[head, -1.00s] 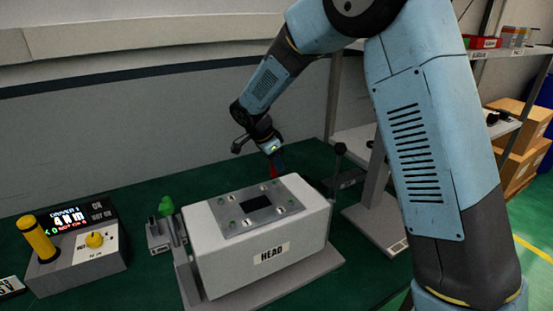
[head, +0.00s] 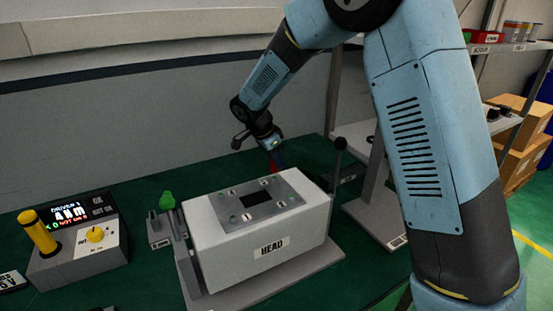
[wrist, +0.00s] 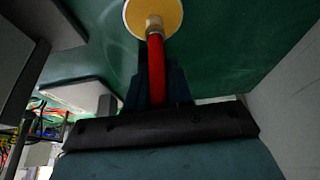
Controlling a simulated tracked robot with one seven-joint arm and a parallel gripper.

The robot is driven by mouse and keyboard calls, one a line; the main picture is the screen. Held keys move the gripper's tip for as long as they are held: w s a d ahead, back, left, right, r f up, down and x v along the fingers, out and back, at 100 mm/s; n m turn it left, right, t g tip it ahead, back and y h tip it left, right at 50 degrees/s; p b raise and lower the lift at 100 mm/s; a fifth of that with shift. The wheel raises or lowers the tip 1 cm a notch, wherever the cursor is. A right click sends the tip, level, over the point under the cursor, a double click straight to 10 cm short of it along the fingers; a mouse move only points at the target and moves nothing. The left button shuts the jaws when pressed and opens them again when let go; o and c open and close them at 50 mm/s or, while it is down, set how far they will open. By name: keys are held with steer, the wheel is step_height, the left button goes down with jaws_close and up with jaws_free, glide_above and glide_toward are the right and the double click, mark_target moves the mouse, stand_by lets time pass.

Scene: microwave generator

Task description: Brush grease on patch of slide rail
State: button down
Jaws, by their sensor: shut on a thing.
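My gripper (head: 275,156) is at the far side of the white box marked HEAD (head: 258,248), low over the green bench. It is shut on a red-handled brush (wrist: 156,70), whose handle runs between the fingers in the wrist view. The metal collar and pale tip of the brush overlap a round yellow disc with a white rim (wrist: 169,14), perhaps an open grease tin. I cannot tell whether the tip touches it. The box hides the disc and brush tip in the head view. No slide rail or patch can be clearly identified.
A control box with a yellow lever (head: 38,232) stands on the left. A green knob (head: 167,200) and grey bar (head: 187,262) are beside the HEAD box. A black-knobbed lever (head: 340,144) rises behind its right side. Shelves (head: 500,47) stand at right.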

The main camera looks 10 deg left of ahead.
steer(key=shift+f, duration=0.4)
stand_by(1.3)
steer(key=shift+r, duration=3.55)
